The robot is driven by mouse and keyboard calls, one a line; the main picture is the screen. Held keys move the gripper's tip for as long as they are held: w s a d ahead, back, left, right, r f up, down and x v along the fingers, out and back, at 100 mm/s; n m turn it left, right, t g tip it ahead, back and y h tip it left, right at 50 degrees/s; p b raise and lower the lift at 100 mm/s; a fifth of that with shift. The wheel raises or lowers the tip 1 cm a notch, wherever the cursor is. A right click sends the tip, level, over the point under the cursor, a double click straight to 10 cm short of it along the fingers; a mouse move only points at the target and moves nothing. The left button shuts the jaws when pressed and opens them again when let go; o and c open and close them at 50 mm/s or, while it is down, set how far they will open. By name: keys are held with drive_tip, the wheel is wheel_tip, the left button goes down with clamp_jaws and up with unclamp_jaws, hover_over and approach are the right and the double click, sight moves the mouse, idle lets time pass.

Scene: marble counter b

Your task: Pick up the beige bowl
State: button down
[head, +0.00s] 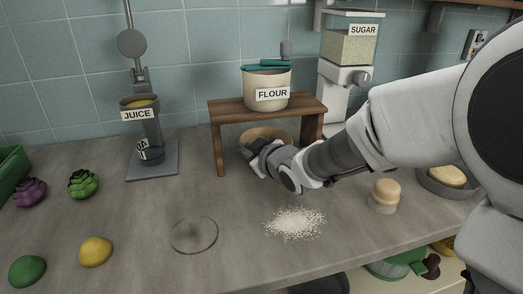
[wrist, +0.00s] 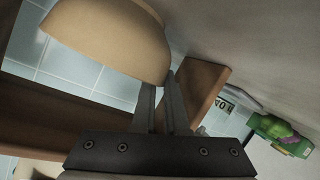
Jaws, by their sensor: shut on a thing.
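The beige bowl (head: 266,133) is under the small wooden shelf in the head view, partly hidden by my gripper. My gripper (head: 252,153) reaches in at the shelf's front opening from the right. In the wrist view the bowl (wrist: 112,38) fills the upper left, and the fingers (wrist: 163,88) are closed on its rim at the bowl's right end. I cannot tell whether the bowl touches the counter.
The wooden shelf (head: 222,111) stands around the bowl with a flour canister (head: 267,90) on top. A juice dispenser (head: 145,125) is left of it. In front are a glass dish (head: 194,235) and spilled white grains (head: 294,222).

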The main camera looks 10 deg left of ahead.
drive_tip(key=shift+f, duration=0.1)
drive_tip(key=shift+r+p, duration=0.95)
drive_tip(key=shift+r, duration=0.75)
drive_tip(key=shift+d+r, duration=0.15)
drive_tip(key=shift+r, duration=0.1)
drive_tip(key=s+d, duration=0.2)
drive_tip(key=s, duration=0.1)
drive_tip(key=s+d+p, duration=0.1)
drive_tip(key=s+d, duration=0.2)
drive_tip(key=s+d+p, duration=0.1)
drive_tip(key=s+d, duration=0.1)
drive_tip(key=s, duration=0.1)
drive_tip(key=shift+s+d+f, duration=0.2)
drive_tip(key=shift+s+d, duration=0.1)
drive_tip(key=s+d+b, duration=0.1)
drive_tip(key=b, duration=0.1)
drive_tip(key=s+d+b, duration=0.1)
drive_tip(key=s+b, duration=0.1)
drive_tip(key=shift+s+d+b, duration=0.25)
drive_tip(key=shift+d+b, duration=0.05)
drive_tip(key=shift+b, duration=0.1)
drive_tip(key=shift+s+d+b, duration=0.25)
drive_tip(key=shift+b, duration=0.1)
drive_tip(key=shift+s+d, duration=0.15)
